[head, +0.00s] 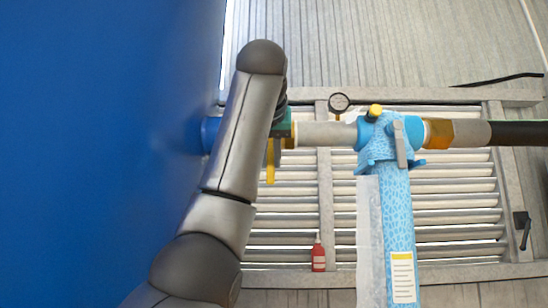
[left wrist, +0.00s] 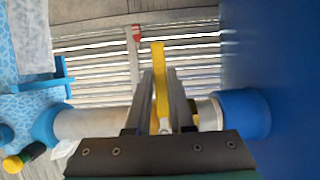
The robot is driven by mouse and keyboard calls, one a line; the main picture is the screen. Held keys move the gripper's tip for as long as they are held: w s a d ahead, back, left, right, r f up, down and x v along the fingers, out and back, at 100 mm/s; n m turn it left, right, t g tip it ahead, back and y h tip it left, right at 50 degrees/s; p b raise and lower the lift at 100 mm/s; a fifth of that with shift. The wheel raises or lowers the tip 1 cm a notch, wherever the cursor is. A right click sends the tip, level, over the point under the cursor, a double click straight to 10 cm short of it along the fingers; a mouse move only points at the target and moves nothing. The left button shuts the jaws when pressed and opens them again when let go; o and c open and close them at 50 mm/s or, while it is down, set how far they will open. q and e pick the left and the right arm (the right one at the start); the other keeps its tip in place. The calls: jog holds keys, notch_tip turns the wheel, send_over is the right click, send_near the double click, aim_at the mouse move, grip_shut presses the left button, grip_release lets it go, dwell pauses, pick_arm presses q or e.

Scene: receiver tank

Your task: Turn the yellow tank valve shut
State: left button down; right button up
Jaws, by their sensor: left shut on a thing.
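The yellow tank valve (head: 270,166) is a flat yellow lever on the pipe close beside the blue tank (head: 110,120). In the head view the lever hangs down from the pipe, its upper part hidden by my left arm. My left gripper (head: 276,150) is at the lever, mostly hidden behind its own wrist. In the left wrist view the yellow lever (left wrist: 158,55) stands between the two grey fingers of my left gripper (left wrist: 160,82), which are shut on it. The lever's end sticks out past the fingertips. My right gripper is not in view.
A grey pipe (head: 325,134) runs right to a blue patterned fitting (head: 388,140) with a grey lever and yellow knob. A blue patterned column (head: 398,220) drops from it. A round gauge (head: 339,103) sits above the pipe.

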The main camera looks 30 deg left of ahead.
pick_arm(q)
jog(key=shift+a, duration=0.1)
dwell(0.4)
jog(key=c, duration=0.8)
grip_release()
jog(key=shift+s, duration=0.15)
jog(key=shift+b+v, duration=2.7)
jog(key=shift+v, duration=4.9)
